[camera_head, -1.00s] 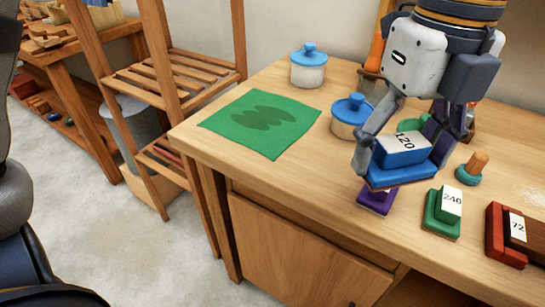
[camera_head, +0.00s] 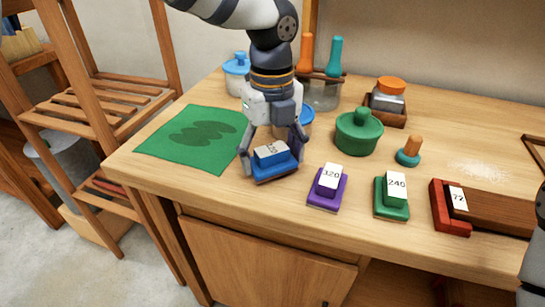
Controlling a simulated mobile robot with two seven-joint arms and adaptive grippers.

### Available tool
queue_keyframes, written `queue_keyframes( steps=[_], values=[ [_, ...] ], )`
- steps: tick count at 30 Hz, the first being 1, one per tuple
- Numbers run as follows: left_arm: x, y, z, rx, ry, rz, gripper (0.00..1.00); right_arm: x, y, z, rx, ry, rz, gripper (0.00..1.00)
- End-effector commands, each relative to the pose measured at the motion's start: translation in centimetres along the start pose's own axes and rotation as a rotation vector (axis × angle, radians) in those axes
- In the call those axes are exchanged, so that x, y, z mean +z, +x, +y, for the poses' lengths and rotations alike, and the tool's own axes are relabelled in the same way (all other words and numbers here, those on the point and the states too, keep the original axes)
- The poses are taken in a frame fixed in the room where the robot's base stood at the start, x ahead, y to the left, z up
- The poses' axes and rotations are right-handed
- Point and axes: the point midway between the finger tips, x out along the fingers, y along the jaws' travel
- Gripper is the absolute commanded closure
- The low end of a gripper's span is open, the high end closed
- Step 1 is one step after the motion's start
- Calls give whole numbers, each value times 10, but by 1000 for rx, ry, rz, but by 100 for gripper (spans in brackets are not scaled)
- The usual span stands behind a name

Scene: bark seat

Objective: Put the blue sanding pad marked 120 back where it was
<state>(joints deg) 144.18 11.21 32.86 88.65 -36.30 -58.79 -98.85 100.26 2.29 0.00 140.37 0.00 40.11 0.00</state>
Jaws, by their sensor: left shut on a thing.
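The blue sanding pad (camera_head: 275,169) has a white label that reads 120. My left gripper (camera_head: 271,153) is shut on it, with one finger on each side, pointing down. The pad is at or just above the wooden table (camera_head: 320,232), near the front edge. I cannot tell whether it touches the wood. It stands between the green cloth (camera_head: 165,152) on the left and a purple pad (camera_head: 325,196) on the right. A green pad marked 240 (camera_head: 391,207) follows further right. My right gripper does not show.
A red-ended wooden block marked 72 (camera_head: 440,213) lies at the right. Behind stand a green lidded pot (camera_head: 358,135), a small teal-based knob (camera_head: 408,157), a blue-lidded jar (camera_head: 236,72) and a partly hidden blue pot (camera_head: 306,117). A slatted shelf (camera_head: 95,110) is left of the table.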

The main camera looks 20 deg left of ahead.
Motion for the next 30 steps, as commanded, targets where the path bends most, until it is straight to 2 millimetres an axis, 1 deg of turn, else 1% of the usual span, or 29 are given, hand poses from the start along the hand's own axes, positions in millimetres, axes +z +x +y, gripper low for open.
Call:
queue_keyframes(
  steps=[1,2,8,12,13,15,24,26,29,30],
  values=[
    [0,8,0,0,0,1,60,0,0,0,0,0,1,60],
    [-1,10,0,-1,0,0,60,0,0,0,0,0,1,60],
    [0,10,0,-4,0,-2,60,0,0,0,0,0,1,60],
    [-1,14,0,-3,0,-1,60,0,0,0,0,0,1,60],
    [-1,14,0,-3,0,-2,25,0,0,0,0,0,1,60],
    [-1,14,0,-3,0,-2,10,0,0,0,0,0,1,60],
    [-1,14,0,-3,0,-1,10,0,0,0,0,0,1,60],
    [0,11,-1,-4,0,-2,10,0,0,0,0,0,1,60],
    [0,-4,-1,-7,-2,-4,10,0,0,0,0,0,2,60],
    [0,-15,-1,-7,-1,-5,10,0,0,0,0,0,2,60]
  ],
)
